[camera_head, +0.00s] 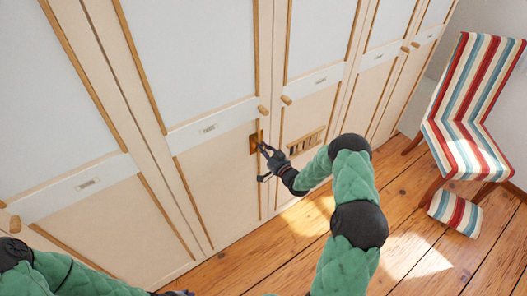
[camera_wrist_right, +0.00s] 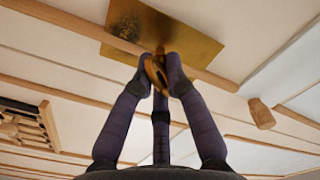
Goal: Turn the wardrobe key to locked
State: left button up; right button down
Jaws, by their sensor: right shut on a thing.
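The wardrobe (camera_head: 215,205) fills the head view with cream and white panelled doors. A brass lock plate (camera_head: 254,143) sits on a door edge; it shows large in the right wrist view (camera_wrist_right: 190,48). The brass key (camera_wrist_right: 156,70) stands out from this plate, with its bow between my right fingertips. My right gripper (camera_head: 263,152) is at the plate; in the right wrist view its fingers (camera_wrist_right: 161,72) are shut on the key. The key's shaft end is hidden in the plate. My left arm is at the lower left, and its gripper is only partly visible at the bottom edge.
Wooden knobs (camera_head: 263,110) stick out from the doors near the plate. A slatted wooden vent (camera_head: 306,141) is to the right of my right gripper. The plank floor (camera_head: 405,235) between is clear.

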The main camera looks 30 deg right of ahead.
jog(key=m+b, duration=0.1)
jog(key=m, duration=0.4)
jog(key=shift+f+m+b, duration=0.15)
jog(key=shift+m+b, duration=0.15)
jog(key=shift+b, duration=0.1)
jog(key=m, duration=0.5)
jog(key=shift+f+m+b, duration=0.15)
jog(key=shift+m+b, duration=0.15)
jog(key=shift+b, duration=0.1)
jog(key=shift+m, duration=0.3)
jog(key=c, duration=1.3)
grip_release()
jog(key=shift+s, duration=0.15)
jog(key=s, duration=1.1)
jog(key=shift+s+d, duration=0.4)
